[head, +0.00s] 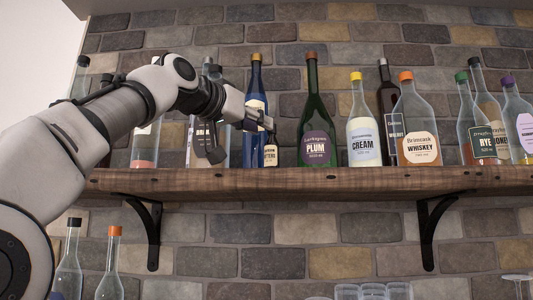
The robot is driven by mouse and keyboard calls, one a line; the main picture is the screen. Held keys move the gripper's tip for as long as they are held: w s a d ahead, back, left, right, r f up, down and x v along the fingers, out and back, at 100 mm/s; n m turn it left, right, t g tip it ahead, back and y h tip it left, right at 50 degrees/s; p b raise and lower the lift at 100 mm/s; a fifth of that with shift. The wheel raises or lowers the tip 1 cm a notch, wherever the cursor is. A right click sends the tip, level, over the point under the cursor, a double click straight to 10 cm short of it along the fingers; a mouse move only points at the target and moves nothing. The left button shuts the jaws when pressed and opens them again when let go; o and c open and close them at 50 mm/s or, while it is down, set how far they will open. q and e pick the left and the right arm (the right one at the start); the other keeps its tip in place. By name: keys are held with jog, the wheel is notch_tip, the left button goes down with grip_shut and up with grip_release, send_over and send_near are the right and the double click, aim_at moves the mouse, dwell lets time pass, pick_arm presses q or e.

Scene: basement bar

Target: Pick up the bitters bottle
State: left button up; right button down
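The bitters bottle (271,154) is a small dark bottle with a pale label, only part of whose lettering shows. It stands upright on the wooden shelf (330,181), just right of a tall blue bottle (256,88). My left gripper (264,121) reaches in from the left, its tip at the height of the bitters bottle's top and overlapping it in the picture. I cannot tell whether it touches the bottle or how far its fingers are apart. My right gripper is not in view.
A green plum bottle (315,115), a cream bottle (362,125) and a whiskey bottle (414,125) stand to the right, with several more beyond. Other bottles stand partly hidden behind my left arm. Below are two bottles and some glasses (372,291).

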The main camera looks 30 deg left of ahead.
aim_at(272, 137)
pick_arm(q)
jog(key=w+p, duration=0.1)
jog(key=w+d+p, duration=0.1)
jog(key=w+p, duration=0.1)
jog(key=w, duration=0.1)
jog(key=shift+d+r+p, duration=0.2)
jog(key=shift+r+p, duration=0.05)
jog(key=shift+p, duration=0.1)
jog(key=shift+w+f, duration=0.2)
jog(key=shift+w, duration=0.1)
jog(key=shift+a+f, duration=0.1)
jog(key=shift+f, duration=0.1)
jog(key=shift+a, duration=0.1)
grip_shut()
